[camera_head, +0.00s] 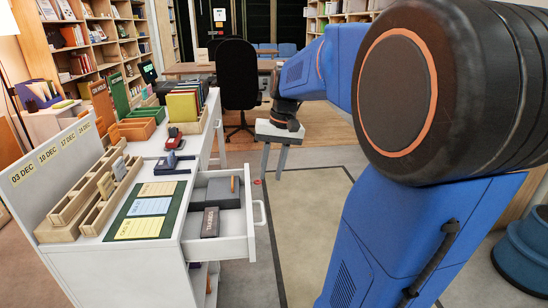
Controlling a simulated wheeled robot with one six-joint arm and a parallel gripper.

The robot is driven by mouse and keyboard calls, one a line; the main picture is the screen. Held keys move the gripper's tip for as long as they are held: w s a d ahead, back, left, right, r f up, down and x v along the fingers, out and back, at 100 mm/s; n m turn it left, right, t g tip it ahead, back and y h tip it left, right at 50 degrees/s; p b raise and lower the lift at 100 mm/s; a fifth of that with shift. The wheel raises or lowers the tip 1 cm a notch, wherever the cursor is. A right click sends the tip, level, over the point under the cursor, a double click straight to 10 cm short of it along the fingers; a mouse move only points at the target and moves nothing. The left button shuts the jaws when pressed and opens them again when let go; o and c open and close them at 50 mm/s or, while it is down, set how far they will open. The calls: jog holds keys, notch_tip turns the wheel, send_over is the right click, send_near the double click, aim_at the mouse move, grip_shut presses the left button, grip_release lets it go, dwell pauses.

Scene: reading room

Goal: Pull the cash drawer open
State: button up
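The drawer (235,245) in the white desk (140,262) stands pulled out to the right. Its white handle (262,214) is on the front face. Inside lie a dark grey block with lettering (210,222), a grey tray-like piece (222,193) and a small orange-brown item (234,184). Whether this is the cash drawer is not marked in view. My gripper (273,176) hangs beyond the drawer and a little right of it, fingers pointing down with a gap between them.
The desktop holds wooden card trays (95,195), a green mat with coloured cards (146,210), a dark stamp-like item (172,160) and a red-and-black item (174,139). A black chair (238,75) stands behind my gripper. The floor right of the drawer is clear.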

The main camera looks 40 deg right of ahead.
jog(key=v, duration=0.4)
jog(key=shift+r, duration=0.2)
jog(key=shift+a, duration=0.1)
